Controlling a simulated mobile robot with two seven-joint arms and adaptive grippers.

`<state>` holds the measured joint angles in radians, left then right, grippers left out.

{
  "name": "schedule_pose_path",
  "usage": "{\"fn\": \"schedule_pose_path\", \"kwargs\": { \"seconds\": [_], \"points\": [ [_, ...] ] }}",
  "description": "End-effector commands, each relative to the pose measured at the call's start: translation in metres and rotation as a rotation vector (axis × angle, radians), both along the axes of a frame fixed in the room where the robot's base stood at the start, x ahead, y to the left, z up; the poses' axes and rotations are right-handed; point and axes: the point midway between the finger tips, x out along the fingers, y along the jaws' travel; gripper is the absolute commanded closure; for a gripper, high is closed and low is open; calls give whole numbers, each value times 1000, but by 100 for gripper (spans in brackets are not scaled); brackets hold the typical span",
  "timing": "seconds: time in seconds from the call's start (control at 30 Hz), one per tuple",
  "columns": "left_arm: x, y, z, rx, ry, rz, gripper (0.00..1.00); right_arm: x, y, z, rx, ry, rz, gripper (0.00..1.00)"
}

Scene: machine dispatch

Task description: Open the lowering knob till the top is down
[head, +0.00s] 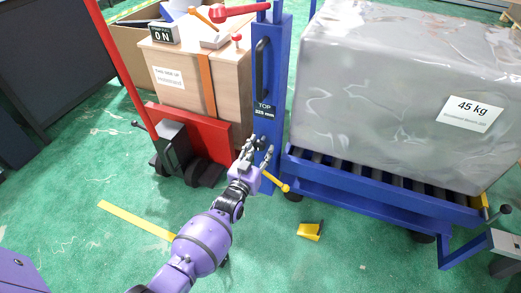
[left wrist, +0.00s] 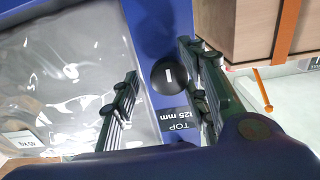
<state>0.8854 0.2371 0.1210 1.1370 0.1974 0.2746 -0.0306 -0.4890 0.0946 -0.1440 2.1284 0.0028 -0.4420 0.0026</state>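The lowering knob (left wrist: 166,77) is a round black knob with a white mark, on the blue post in the left wrist view. My left gripper (head: 257,152) is at the post's lower part in the head view, where it hides the knob. In the left wrist view its two fingers (left wrist: 160,80) are apart, one on each side of the knob, with gaps visible. The label (left wrist: 180,122) beside the knob reads "TOP 125 mm"; the label also shows on the post (head: 265,110) in the head view. My right gripper is not in view.
A wrapped grey load (head: 400,85) marked 45 kg rests on the blue roller table (head: 380,200). A wooden crate (head: 190,85) and red hand truck (head: 180,130) stand left. A yellow wedge (head: 309,231) lies on the green floor. A yellow-tipped lever (head: 277,182) sits beside the gripper.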

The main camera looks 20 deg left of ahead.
Motion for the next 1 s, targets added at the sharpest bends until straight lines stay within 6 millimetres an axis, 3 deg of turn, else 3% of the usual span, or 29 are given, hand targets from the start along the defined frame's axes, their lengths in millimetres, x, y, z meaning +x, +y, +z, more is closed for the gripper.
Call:
{"fn": "schedule_pose_path", "kwargs": {
  "seconds": [0.27,0.7,1.0],
  "points": [
    [-7,1,-2,0,3,1,60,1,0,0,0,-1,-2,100],
    [-91,4,0,0,2,1,60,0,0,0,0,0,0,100],
    [-120,4,0,-1,1,0,60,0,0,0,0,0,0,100]
  ]
}}
